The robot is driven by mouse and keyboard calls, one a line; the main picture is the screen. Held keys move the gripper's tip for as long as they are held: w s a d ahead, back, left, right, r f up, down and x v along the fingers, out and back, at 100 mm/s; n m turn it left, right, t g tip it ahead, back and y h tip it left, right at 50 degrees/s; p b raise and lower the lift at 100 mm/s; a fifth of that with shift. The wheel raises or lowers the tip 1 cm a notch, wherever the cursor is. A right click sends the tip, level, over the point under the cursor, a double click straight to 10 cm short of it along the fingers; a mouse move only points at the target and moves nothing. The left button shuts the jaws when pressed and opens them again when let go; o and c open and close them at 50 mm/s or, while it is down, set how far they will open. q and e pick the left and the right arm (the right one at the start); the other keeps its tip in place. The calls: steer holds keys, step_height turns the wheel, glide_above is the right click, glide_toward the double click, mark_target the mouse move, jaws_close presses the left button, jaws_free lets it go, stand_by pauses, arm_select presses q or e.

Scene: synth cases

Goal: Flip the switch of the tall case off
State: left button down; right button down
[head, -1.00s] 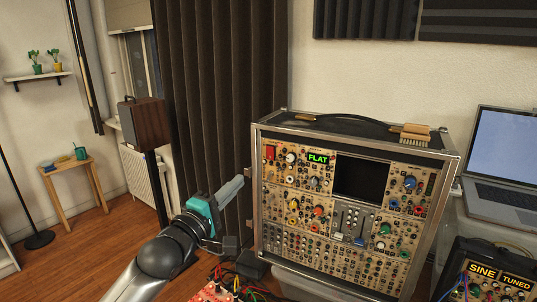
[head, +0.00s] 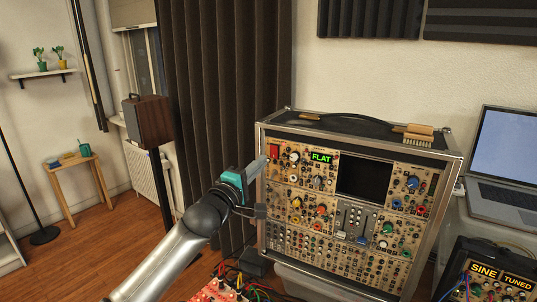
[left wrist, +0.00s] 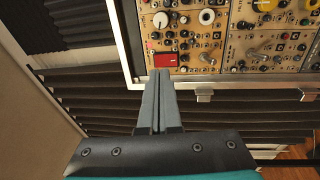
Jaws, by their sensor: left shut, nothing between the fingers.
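The tall case (head: 437,170) is a metal-edged synth rack with a tan panel of knobs, a dark screen and a green "FLAT" display (head: 321,157). Its red switch (head: 275,152) sits at the panel's upper left corner. In the left wrist view the red switch (left wrist: 166,60) lies just beyond my fingertips. My left gripper (head: 262,160) is shut and empty, its tips close to the case's left edge near the switch. I cannot tell whether they touch anything. My right gripper is not in view.
A brush (head: 413,133) lies on the case top beside a black handle (head: 345,121). A smaller case (head: 487,270) with "SINE" and "TUNED" displays stands at lower right, below a laptop (head: 503,160). A red patch box with cables (head: 225,288) is at the bottom. A dark curtain (head: 228,80) hangs behind my arm.

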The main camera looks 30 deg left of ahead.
mark_target(274, 149)
arm_select(q)
steer(key=shift+w+a+r, duration=0.1)
steer(key=shift+w+r, duration=0.05)
steer(key=shift+w, duration=1.1)
steer(key=shift+w+a+r, duration=0.1)
steer(key=shift+w+r, duration=0.05)
steer(key=shift+w, duration=1.1)
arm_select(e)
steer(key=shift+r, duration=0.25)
arm_select(q)
steer(key=shift+p, duration=0.3)
